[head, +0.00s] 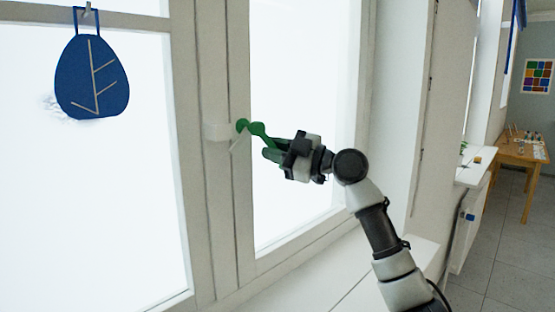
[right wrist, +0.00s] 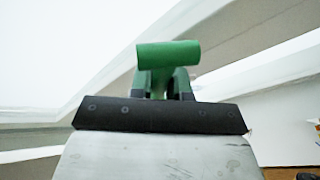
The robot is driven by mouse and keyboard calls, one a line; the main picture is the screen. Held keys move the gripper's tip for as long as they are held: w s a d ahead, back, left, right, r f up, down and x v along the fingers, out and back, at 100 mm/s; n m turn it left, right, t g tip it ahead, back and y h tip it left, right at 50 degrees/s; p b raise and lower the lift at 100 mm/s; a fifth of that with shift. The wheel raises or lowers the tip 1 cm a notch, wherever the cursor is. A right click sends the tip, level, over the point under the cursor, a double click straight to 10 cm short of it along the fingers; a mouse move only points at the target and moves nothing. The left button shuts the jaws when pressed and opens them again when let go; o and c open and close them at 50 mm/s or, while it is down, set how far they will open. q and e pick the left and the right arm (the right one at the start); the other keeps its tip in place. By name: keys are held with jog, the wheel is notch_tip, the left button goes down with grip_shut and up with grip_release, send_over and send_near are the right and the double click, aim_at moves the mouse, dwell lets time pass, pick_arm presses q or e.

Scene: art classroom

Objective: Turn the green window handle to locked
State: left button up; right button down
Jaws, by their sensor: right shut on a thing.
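The green window handle (head: 256,130) is mounted on the white window frame at the middle of the head view. It reaches from its pivot out to the right and slightly down. My right gripper (head: 275,150) is at the handle's free end, shut on it. In the right wrist view the handle's green grip (right wrist: 168,55) shows at the gripper's tips (right wrist: 167,82). The gripper hides part of the grip. My left gripper is in neither view.
A blue leaf-shaped ornament (head: 92,78) hangs in front of the left pane. A white sill (head: 385,275) lies below the window. At the far right are a radiator (head: 466,232) and a wooden table (head: 520,155) with small items. Grey floor is clear there.

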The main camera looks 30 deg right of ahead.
jog(key=m+b, duration=0.1)
jog(key=a+f+m+t, duration=0.1)
jog(key=m, duration=0.1)
jog(key=shift+s+a+f+b, duration=0.2)
jog(key=shift+b, duration=0.15)
jog(key=shift+s+a+f+m+t, duration=0.1)
jog(key=shift+a+m+t, duration=0.15)
jog(key=shift+m, duration=0.35)
jog(key=shift+s+a+m+t, duration=0.1)
jog(key=shift+a+m+t, duration=0.15)
jog(key=shift+m, duration=0.35)
jog(key=shift+s+a+m+t+h, duration=0.15)
jog(key=shift+a+m+t, duration=0.1)
jog(key=shift+m, duration=0.25)
jog(key=shift+w+a+m+t+h, duration=0.15)
jog(key=shift+m+t, duration=0.1)
jog(key=shift+m, duration=0.25)
pick_arm(q)
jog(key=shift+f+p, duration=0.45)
jog(key=shift+p, duration=0.35)
pick_arm(e)
jog(key=shift+s+a+m+t+h, duration=0.15)
jog(key=shift+a+m+t+h, duration=0.2)
jog(key=shift+m, duration=0.55)
jog(key=shift+s+a+m+t+h, duration=0.2)
jog(key=shift+m+t+h, duration=0.2)
jog(key=shift+m, duration=0.5)
jog(key=shift+a+f, duration=0.1)
jog(key=c, duration=1.1)
grip_release()
